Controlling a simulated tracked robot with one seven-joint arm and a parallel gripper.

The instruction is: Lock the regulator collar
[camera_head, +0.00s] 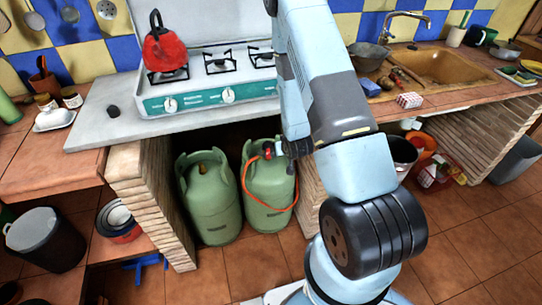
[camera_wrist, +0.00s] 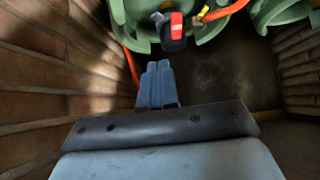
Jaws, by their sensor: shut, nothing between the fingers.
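Two green gas cylinders, a left one (camera_head: 207,205) and a right one (camera_head: 266,190), stand under the stove counter. The regulator (camera_head: 268,152) sits on top of the right cylinder with an orange hose (camera_head: 250,191) running from it. In the wrist view the regulator (camera_wrist: 173,40) shows a black body with a red part and a brass fitting, near the top middle. My gripper (camera_wrist: 158,68) is shut and empty, its fingertips pointing towards the regulator and apart from it. In the head view my gripper (camera_head: 285,149) is small and dark, just right of the regulator. The collar's lock state cannot be told.
Brick walls (camera_head: 151,200) stand either side of the cylinder bay; the wrist view also shows brick (camera_wrist: 40,80) close on the left. The stove (camera_head: 215,85) and counter lie above. A bucket (camera_head: 401,152) stands right of the bay. Tiled floor in front is mostly clear.

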